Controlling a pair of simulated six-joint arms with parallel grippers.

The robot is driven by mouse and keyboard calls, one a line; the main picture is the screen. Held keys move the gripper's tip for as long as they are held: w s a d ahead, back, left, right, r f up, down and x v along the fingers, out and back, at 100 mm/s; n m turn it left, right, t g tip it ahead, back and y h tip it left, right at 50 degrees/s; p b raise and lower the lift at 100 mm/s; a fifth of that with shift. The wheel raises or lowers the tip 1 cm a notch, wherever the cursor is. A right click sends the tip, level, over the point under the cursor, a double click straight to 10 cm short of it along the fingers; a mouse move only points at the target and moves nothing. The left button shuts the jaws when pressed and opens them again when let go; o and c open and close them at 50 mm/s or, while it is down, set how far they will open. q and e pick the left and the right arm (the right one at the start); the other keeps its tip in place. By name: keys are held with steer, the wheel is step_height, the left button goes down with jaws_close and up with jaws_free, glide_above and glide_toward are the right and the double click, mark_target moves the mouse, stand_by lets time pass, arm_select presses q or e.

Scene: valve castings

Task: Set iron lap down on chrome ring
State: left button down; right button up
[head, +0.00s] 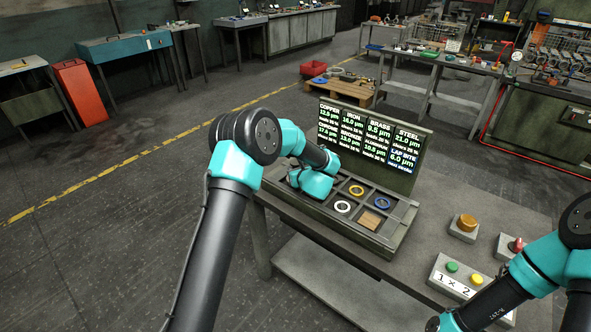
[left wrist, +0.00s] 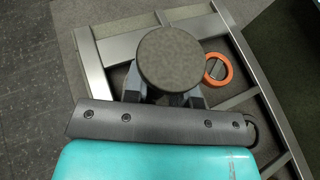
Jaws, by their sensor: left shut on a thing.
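The iron lap (left wrist: 170,57) appears as a round dark-grey disc in the left wrist view. My left gripper (left wrist: 166,95) is shut on it, with the fingers partly hidden beneath the disc. In the head view my left wrist covers the gripper and lap, over the left part of the compartment tray (head: 391,239). A pale silvery ring, which looks like the chrome ring (head: 343,207), lies in a front compartment to the right of my wrist. I cannot make it out in the left wrist view.
The tray also holds a yellow ring (head: 356,190), a blue ring (head: 383,202) and a brown square block (head: 369,219). An orange ring (left wrist: 218,69) lies beside the lap in the wrist view. A lettered board (head: 372,146) stands behind; a button box (head: 459,277) sits right.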

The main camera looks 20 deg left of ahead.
arm_select(q)
steer(key=shift+f, duration=0.2)
stand_by(0.7)
steer(key=c, duration=0.8)
jaws_free()
steer(key=shift+f, duration=0.15)
steer(key=shift+c, duration=0.2)
steer(key=v, duration=1.7)
steer(key=shift+s+d, duration=0.1)
steer(key=shift+s, duration=0.05)
